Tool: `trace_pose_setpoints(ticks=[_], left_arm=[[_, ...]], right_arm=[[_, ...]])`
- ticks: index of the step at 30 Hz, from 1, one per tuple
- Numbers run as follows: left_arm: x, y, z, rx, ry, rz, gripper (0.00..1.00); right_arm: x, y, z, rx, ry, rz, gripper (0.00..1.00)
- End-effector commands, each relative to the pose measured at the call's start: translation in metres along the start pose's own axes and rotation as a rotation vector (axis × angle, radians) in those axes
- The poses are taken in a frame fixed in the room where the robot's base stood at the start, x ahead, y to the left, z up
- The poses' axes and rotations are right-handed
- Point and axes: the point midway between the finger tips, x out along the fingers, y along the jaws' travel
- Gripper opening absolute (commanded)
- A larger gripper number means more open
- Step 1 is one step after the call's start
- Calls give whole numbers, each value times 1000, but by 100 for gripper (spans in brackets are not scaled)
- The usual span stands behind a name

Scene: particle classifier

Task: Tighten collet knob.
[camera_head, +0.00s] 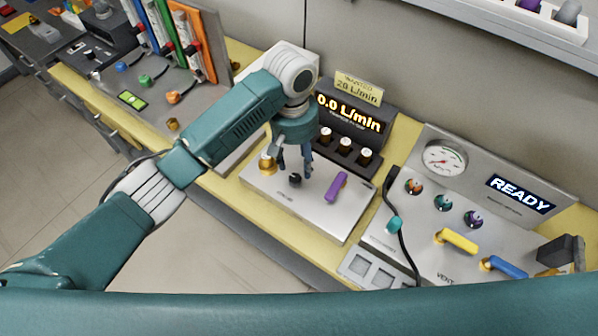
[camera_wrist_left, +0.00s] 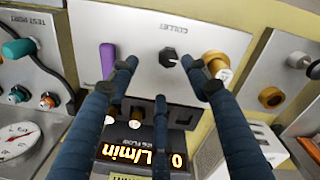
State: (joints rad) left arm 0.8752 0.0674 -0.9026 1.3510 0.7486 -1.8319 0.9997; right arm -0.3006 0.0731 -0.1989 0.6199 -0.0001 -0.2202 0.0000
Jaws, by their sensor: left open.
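The collet knob (camera_head: 295,180) is a small black knob on a light grey panel (camera_head: 318,219). In the left wrist view the collet knob (camera_wrist_left: 168,57) sits below the word COLLET. My left gripper (camera_head: 292,165) points down over this panel, with its fingers apart and nothing between them. In the left wrist view the fingertips of my left gripper (camera_wrist_left: 162,72) spread around the knob's place in the picture. I cannot tell the exact height of the fingertips above the knob. My right gripper is in neither view.
A brass knob (camera_head: 267,164) and a purple lever (camera_head: 337,187) flank the collet knob. On the right is a panel with a gauge (camera_head: 444,160), a READY display (camera_head: 520,195) and levers.

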Motion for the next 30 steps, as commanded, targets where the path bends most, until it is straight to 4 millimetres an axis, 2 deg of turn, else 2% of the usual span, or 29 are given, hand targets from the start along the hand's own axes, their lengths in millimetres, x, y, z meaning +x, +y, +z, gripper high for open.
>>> trace_pose_setpoints(ticks=[1, 3, 7, 11, 21, 25, 30], left_arm=[[-9, -3, -8, -20, 6, -23, 48], [-14, -5, -11, -39, 5, -41, 48], [-10, -7, -13, -50, 4, -50, 48], [8, -8, -12, -50, 1, -50, 48], [70, -10, -12, -47, 4, -47, 48], [84, -10, -13, -46, 5, -47, 48], [91, -11, -13, -46, 7, -46, 48]], right_arm=[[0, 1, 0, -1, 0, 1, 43], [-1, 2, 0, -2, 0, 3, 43], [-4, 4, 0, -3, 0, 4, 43], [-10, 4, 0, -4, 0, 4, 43], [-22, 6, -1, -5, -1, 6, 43], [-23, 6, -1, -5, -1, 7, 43], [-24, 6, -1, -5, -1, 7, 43]])
